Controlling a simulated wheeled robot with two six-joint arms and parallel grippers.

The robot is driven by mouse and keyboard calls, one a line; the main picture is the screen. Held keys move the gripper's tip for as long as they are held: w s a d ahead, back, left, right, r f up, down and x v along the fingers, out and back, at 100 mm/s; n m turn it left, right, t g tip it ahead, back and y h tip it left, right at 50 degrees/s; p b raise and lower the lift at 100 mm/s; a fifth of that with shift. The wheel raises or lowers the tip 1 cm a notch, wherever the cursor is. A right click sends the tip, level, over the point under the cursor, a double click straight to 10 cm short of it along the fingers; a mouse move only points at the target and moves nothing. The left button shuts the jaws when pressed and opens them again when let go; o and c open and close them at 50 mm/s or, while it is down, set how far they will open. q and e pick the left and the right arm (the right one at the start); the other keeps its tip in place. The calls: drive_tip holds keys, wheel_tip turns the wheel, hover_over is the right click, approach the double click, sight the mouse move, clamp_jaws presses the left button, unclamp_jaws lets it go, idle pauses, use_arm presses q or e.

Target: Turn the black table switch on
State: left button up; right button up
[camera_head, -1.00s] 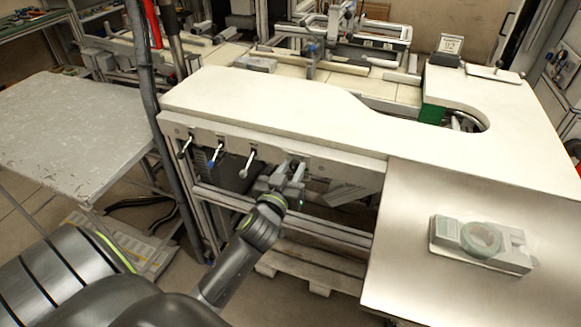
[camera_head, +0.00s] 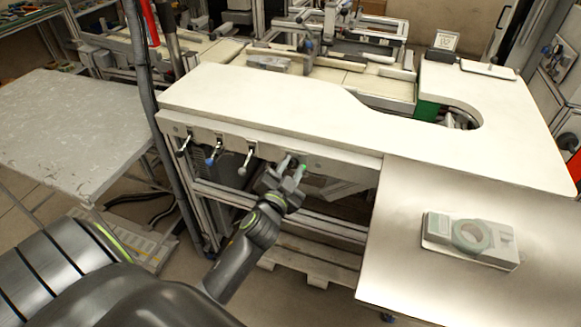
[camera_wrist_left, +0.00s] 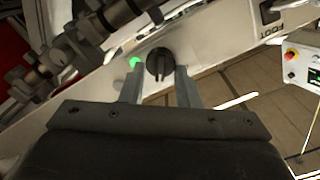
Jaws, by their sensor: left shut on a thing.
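The black table switch (camera_wrist_left: 158,64) is a round rotary knob on the pale front panel of the table. In the wrist view it sits between the two fingertips of my left gripper (camera_wrist_left: 159,78), which is shut on it. A green lamp (camera_wrist_left: 134,63) glows beside the knob, next to one finger. In the head view my left gripper (camera_head: 292,167) is at the table's front panel, right of the levers. My right gripper is not in view.
Several levers (camera_head: 247,160) stick out of the front panel left of my gripper. The white tabletop (camera_head: 270,100) lies above it. A grey side table (camera_head: 70,130) stands left, and a tape reel device (camera_head: 470,238) lies on the right-hand surface.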

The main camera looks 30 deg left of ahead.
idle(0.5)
use_arm(q)
drive_tip(key=o, duration=1)
drive_tip(key=shift+s, duration=0.1)
drive_tip(key=p+v, duration=0.1)
drive_tip(key=v, duration=1.6)
drive_tip(key=shift+s+d, duration=0.1)
drive_tip(key=shift+d, duration=0.05)
